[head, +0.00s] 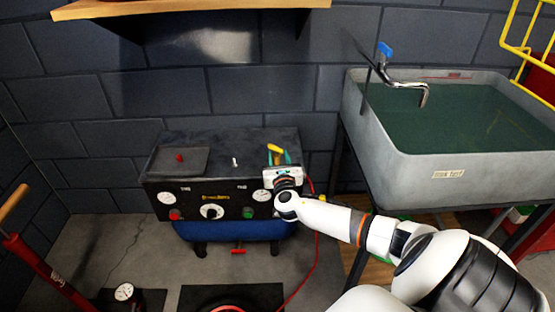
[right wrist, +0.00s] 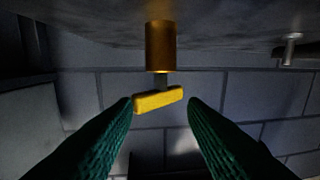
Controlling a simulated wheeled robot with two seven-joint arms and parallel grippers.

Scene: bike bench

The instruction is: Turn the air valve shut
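The air valve shows in the right wrist view as a brass body (right wrist: 160,46) with a short dark stem and a yellow handle (right wrist: 158,99). The yellow handle lies crosswise, slightly tilted, between my green fingertips. My right gripper (right wrist: 160,103) is open, with one finger near each end of the handle; I cannot tell whether either finger touches it. In the head view the right gripper (head: 280,157) is over the right end of the black compressor's top (head: 222,143), with the yellow handle (head: 274,148) beside its fingers. The brass body is hidden there. My left gripper is not in view.
The compressor front has gauges, knobs and a dial (head: 212,212) above a blue tank (head: 235,231). A small silver post (head: 235,161) and a red knob (head: 180,157) stand on its top. A red hose (head: 316,240) hangs at its right. A grey sink (head: 440,170) stands to the right.

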